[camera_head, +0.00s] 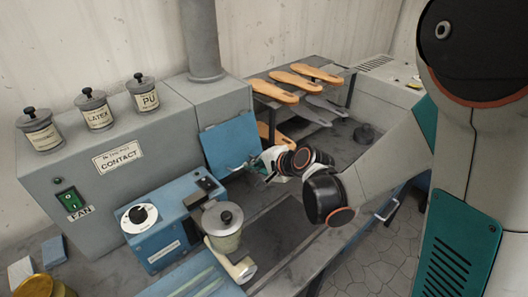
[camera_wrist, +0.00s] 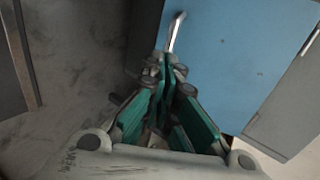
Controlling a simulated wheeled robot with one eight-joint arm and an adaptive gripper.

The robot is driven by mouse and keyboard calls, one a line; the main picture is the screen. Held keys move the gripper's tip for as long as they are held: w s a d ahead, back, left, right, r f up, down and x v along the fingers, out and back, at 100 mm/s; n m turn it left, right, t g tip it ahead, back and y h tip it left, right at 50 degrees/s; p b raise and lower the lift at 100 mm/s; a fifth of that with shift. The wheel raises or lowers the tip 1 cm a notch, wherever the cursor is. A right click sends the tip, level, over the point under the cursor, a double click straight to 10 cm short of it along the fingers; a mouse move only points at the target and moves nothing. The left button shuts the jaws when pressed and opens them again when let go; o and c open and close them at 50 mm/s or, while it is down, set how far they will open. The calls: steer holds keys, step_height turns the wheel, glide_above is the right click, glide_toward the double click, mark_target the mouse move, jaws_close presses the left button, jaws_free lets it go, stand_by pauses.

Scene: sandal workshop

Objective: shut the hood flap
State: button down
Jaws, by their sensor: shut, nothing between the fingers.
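The hood flap is a flat blue panel (camera_head: 228,143) on the front of the grey hood (camera_head: 224,103), in the middle of the head view. It looks slanted; I cannot tell how far it stands from the hood. A metal handle (camera_head: 237,168) is near its lower edge. In the wrist view the flap (camera_wrist: 225,65) fills the upper right, with its handle (camera_wrist: 176,32) just beyond my fingertips. My gripper (camera_head: 264,172) is shut and empty, right beside the handle. Its green fingers (camera_wrist: 164,68) are together; I cannot tell whether they touch the handle.
A blue control box (camera_head: 160,222) and a lidded pot (camera_head: 222,222) stand in front of the hood. Several jars (camera_head: 97,110) sit on the grey cabinet. Sandal soles (camera_head: 290,80) lie on a rack to the right. A dark bare bench area (camera_head: 270,238) lies below my gripper.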

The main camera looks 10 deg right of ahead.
steer(key=shift+b+x, duration=1.25)
steer(key=shift+x, duration=1)
steer(key=shift+f, duration=0.1)
steer(key=shift+s, duration=0.15)
